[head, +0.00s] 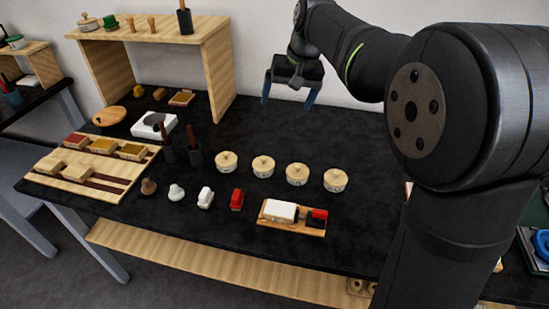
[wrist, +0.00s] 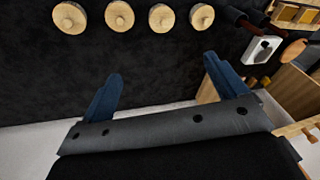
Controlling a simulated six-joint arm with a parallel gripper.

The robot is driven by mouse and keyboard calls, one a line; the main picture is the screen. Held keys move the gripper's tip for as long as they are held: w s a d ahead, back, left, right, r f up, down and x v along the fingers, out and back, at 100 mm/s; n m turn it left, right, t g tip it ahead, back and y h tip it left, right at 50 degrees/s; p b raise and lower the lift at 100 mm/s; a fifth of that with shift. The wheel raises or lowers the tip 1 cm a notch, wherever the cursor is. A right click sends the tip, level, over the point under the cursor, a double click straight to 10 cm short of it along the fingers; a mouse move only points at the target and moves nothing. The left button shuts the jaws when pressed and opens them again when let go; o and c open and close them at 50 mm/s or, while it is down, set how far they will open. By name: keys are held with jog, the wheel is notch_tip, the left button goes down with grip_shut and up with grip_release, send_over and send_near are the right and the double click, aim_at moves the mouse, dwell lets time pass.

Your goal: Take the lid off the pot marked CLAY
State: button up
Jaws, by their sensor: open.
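Several small round cream pots with pale wooden knobbed lids stand in a row mid-table. In the head view they run from the leftmost pot (head: 226,163) through a second (head: 263,167) and a third (head: 297,175) to the rightmost pot (head: 336,181). All have lids on. Their side markings are too small to read, so I cannot tell which is marked CLAY. The wrist view shows the lids from above along its top edge, such as the leftmost lid (wrist: 70,17). My gripper (head: 287,101) is open and empty, with blue fingers, raised behind the pots; its fingers also show in the wrist view (wrist: 163,72).
A wooden shelf (head: 185,40) stands at the back left. Dark holders with tools (head: 195,155), a white device (head: 154,125) and a wooden rack (head: 75,175) are on the left. Small items and a wooden tray (head: 275,222) lie in front of the pots. The tabletop behind the pots is clear.

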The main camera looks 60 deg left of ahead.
jog(key=s+a+f+n+t+h, duration=0.1)
jog(key=s+a+f+n+h, duration=0.15)
jog(key=a+f+n, duration=0.65)
send_over(264, 157)
jog(key=shift+n+h, duration=0.25)
jog(key=shift+n, duration=0.05)
jog(key=f, duration=1)
jog(key=shift+w+a+f, duration=0.2)
jog(key=shift+f, duration=0.2)
jog(key=shift+s+d+f, duration=0.15)
jog(key=shift+f, duration=1.2)
jog(key=shift+s+d+f, duration=0.1)
jog(key=shift+s+f, duration=0.05)
jog(key=shift+f, duration=1.15)
jog(key=c, duration=1.1)
